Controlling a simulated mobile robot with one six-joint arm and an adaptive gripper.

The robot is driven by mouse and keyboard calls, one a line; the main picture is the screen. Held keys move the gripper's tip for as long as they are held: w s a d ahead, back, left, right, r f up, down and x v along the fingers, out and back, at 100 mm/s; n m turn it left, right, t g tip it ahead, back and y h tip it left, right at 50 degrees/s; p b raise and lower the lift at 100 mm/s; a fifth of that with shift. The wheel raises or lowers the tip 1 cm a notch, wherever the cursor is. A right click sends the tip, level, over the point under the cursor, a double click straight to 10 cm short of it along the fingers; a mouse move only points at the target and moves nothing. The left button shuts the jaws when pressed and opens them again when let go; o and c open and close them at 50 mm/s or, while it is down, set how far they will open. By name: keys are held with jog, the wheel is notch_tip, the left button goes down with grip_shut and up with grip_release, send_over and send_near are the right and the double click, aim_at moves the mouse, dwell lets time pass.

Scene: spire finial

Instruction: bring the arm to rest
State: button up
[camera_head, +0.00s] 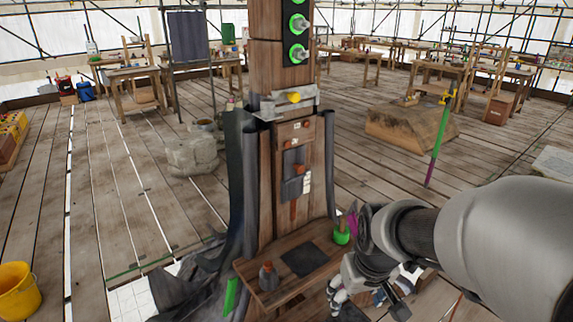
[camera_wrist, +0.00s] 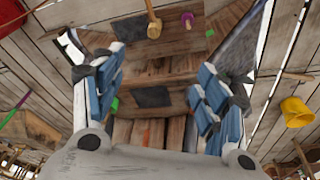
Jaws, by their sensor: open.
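My gripper (camera_head: 364,294) is at the lower right of the head view, low beside the right end of a small wooden shelf (camera_head: 318,250), with my grey arm coming in from the right. In the wrist view my gripper (camera_wrist: 160,88) has its two blue-padded fingers spread wide apart with nothing between them. Behind the gap I see planks and a dark mat (camera_wrist: 152,97). The fingertips are partly hidden by my arm in the head view.
A wooden post (camera_head: 278,60) with green-ringed studs rises behind the shelf. A yellow bucket (camera_head: 18,289) stands left. A green-purple pole (camera_head: 437,145) stands right.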

jog(key=s+r+m+t, duration=0.1)
jog(key=s+r, duration=0.3)
jog(key=s, duration=0.4)
jog(key=s+r, duration=0.4)
jog(key=s, duration=0.5)
jog(key=shift+r+m+t, duration=0.35)
jog(key=shift+m+t, duration=0.05)
